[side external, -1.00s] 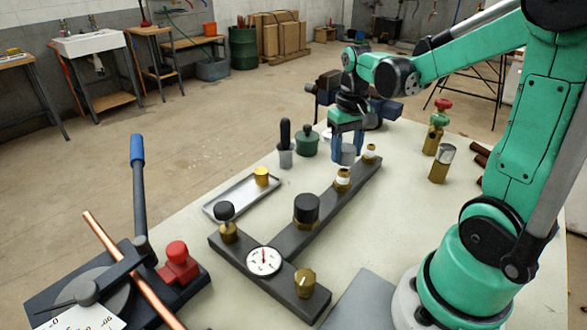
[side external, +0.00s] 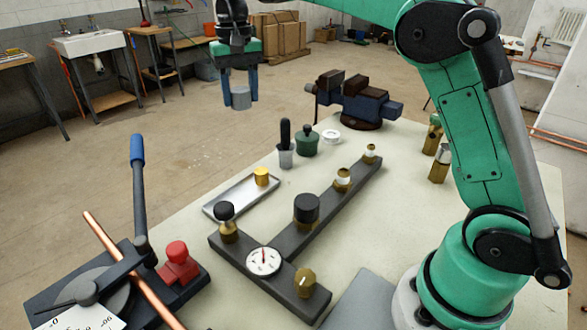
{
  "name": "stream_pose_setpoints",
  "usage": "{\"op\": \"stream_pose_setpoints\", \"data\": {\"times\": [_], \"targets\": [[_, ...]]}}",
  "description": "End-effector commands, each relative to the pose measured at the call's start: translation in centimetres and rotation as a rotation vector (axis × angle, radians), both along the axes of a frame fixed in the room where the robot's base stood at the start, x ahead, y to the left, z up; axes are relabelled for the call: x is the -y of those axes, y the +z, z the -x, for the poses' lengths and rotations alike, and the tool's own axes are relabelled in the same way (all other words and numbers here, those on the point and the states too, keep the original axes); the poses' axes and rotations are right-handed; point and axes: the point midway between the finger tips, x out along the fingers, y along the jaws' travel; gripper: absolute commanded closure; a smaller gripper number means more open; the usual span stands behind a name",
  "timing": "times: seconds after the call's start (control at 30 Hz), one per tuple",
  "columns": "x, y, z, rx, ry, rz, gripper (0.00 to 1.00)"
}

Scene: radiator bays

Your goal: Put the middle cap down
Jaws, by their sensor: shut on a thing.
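My gripper (side external: 240,100) is at the upper left of the side view, with its blue fingers pointing down. It is shut on a grey cylindrical cap (side external: 240,97), held high and upright between the fingers, seen against the floor beyond the table. A shallow metal tray (side external: 225,205) on the table holds a brass-coloured cap (side external: 262,176). The dark manifold bar (side external: 325,215) carries a large black cap (side external: 306,208) on a brass fitting, and two uncapped-looking brass fittings with white tops, one near the middle (side external: 343,178) and one at the far end (side external: 370,152).
Behind the tray stand a black-handled brush in a grey cup (side external: 285,150), a green pot (side external: 306,143) and a white ring (side external: 332,136). A vise (side external: 360,105) is at the back. A pipe bender (side external: 100,285) fills the front left.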

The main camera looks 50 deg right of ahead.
Motion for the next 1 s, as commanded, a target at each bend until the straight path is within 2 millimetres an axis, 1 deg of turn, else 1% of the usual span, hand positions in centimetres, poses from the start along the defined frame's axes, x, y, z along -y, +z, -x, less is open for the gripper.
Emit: {"op": "stream_pose_setpoints", "data": {"times": [0.03,0.1,0.17,0.23,0.37,0.7,0.8,0.97,1.0], "targets": [[-0.6,0.2,-0.3,0.0,0.002,0.0,1.0],[-1.1,0.2,-0.5,0.0,0.001,0.0,1.0],[-1.2,-0.3,-0.5,0.0,0.0,0.0,1.0],[-1.3,-1.4,-0.5,0.0,-0.001,0.0,1.0],[-1.2,-4.4,-0.5,0.0,-0.001,0.0,1.0],[-1.2,-13.1,-0.5,0.0,-0.001,0.0,1.0],[-1.2,-14.7,-0.5,0.0,-0.001,0.0,1.0],[-1.2,-16.1,-0.5,0.0,-0.001,0.0,1.0],[-1.2,-16.6,-0.5,0.0,-0.001,0.0,1.0]]}}
